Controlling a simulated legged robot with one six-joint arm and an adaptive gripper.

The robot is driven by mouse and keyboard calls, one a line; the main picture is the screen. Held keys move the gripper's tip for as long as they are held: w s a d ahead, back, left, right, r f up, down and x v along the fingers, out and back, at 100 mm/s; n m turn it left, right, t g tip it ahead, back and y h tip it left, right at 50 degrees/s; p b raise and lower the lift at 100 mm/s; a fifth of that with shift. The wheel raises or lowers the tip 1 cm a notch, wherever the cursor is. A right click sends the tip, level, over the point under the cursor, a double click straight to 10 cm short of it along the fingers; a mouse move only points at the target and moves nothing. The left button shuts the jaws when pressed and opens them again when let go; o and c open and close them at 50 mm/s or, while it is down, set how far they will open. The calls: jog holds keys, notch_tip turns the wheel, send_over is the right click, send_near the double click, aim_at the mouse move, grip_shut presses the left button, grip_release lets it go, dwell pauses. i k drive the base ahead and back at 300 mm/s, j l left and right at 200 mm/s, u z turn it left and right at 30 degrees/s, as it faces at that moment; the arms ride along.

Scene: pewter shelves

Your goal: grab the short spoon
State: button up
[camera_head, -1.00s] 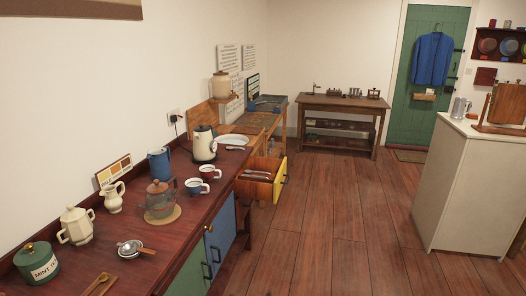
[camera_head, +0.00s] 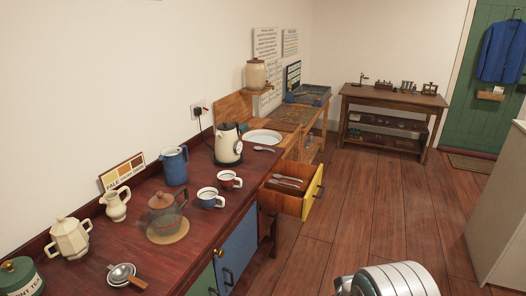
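A small spoon (camera_head: 265,149) lies on the dark red counter, just right of the white plate (camera_head: 263,137). An open drawer (camera_head: 292,202) with a yellow front holds a few long metal utensils (camera_head: 287,182); I cannot tell what kind each is. A metal strainer with a wooden handle (camera_head: 122,274) rests on a small dish at the near left of the counter. I cannot tell from its size alone which piece is the short spoon. My gripper's fingers are not visible, and nothing is seen held.
The drawer juts out over the floor. Wooden floor (camera_head: 350,215) is clear ahead. A pale cabinet (camera_head: 497,220) stands at right.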

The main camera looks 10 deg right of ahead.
aim_at(265, 149)
jog(key=i+u, duration=0.1)
jog(key=u, duration=0.25)
jog(key=l+u, duration=0.15)
jog(key=u, duration=0.15)
jog(key=i+l+u, duration=0.1)
jog(key=u, duration=0.25)
jog(key=i+l+u, duration=0.2)
jog(key=l, duration=0.25)
jog(key=i+l+u, duration=0.2)
jog(key=l, duration=0.25)
jog(key=l+u, duration=0.25)
jog(key=l, duration=0.2)
jog(key=i+l+u, duration=0.2)
jog(key=l, duration=0.3)
jog(key=i+l+u, duration=0.15)
jog(key=l, duration=3)
jog(key=k, duration=0.1)
